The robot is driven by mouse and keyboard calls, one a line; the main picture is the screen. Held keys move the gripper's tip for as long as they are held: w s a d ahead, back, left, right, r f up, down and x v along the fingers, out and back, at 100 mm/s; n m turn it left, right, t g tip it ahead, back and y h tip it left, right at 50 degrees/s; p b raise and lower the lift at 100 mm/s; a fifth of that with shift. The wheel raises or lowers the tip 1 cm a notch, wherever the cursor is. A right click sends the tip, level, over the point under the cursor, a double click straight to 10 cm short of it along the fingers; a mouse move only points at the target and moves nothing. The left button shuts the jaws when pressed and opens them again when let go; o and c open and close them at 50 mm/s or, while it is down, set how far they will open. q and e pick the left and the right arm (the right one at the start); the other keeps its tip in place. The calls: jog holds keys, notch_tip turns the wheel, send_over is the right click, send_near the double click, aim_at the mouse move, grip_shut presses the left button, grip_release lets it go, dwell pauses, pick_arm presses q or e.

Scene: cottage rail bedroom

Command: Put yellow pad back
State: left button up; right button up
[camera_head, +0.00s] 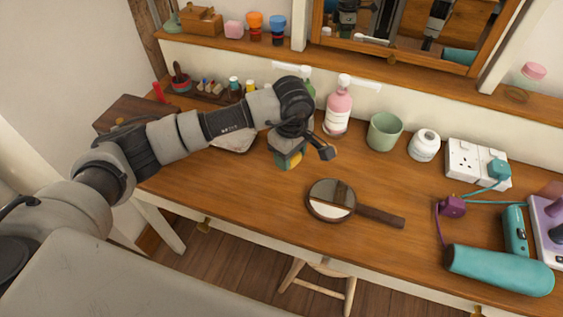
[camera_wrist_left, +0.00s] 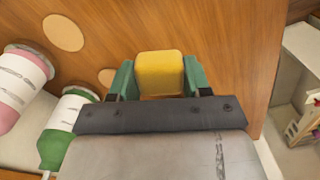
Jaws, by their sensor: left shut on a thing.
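My left gripper (camera_head: 291,162) reaches over the wooden dressing table, in front of the pink pump bottle. In the left wrist view its two green fingers (camera_wrist_left: 160,78) are shut on the yellow pad (camera_wrist_left: 160,72), one finger on each side. In the head view only a small yellow part of the pad (camera_head: 296,160) shows beneath the gripper. Whether the pad touches the tabletop cannot be told. A pale, flat dish-like thing (camera_head: 236,140) lies left of the gripper, partly hidden by my arm. My right gripper is not in view.
A hand mirror (camera_head: 331,200) lies in front of the gripper. The pink bottle (camera_head: 338,112), a green bottle (camera_wrist_left: 62,128), a green cup (camera_head: 384,132) and a white jar (camera_head: 424,146) stand behind. A socket strip (camera_head: 464,160) and teal dryer (camera_head: 499,270) occupy the right.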

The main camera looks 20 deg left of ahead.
aim_at(282, 172)
pick_arm(q)
jog(key=shift+w+a+f, duration=0.2)
jog(key=shift+a+f, duration=0.55)
jog(key=shift+a, duration=0.3)
jog(key=shift+f+p, duration=0.3)
jog(key=shift+f, duration=1.6)
jog(key=shift+f, duration=0.2)
jog(key=o, duration=0.8)
jog(key=shift+o, duration=0.2)
jog(key=shift+r, duration=0.2)
notch_tip(282, 172, up, 12)
jog(key=b, duration=0.1)
